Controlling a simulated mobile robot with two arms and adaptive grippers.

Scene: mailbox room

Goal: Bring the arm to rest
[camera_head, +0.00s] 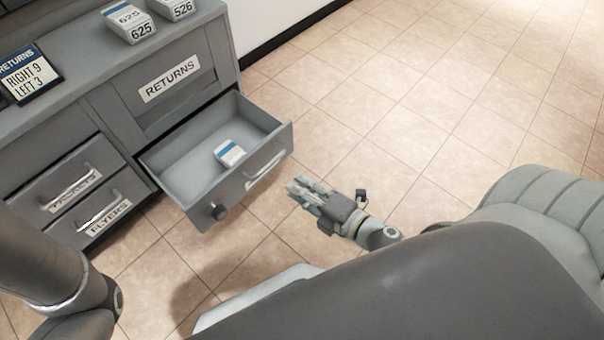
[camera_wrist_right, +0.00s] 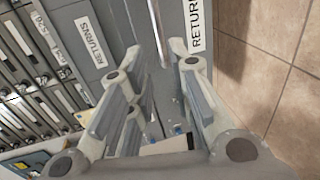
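My right gripper (camera_head: 297,187) is just right of the open drawer (camera_head: 190,150) in the head view, with its fingers toward the drawer front. No contact with the drawer shows. In the right wrist view the fingers of the right gripper (camera_wrist_right: 150,85) are spread, with nothing visible between their tips. A small white box with a blue band (camera_head: 230,153) lies inside the drawer. My left arm (camera_head: 45,265) comes in at the lower left of the head view; its gripper is outside the frame.
The drawer juts from a grey cabinet (camera_head: 105,85) with a RETURNS panel (camera_head: 168,80). Two boxes (camera_head: 130,22) (camera_head: 172,8) and a returns sign (camera_head: 28,74) stand on top. Tiled floor (camera_head: 420,100) to the right is clear.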

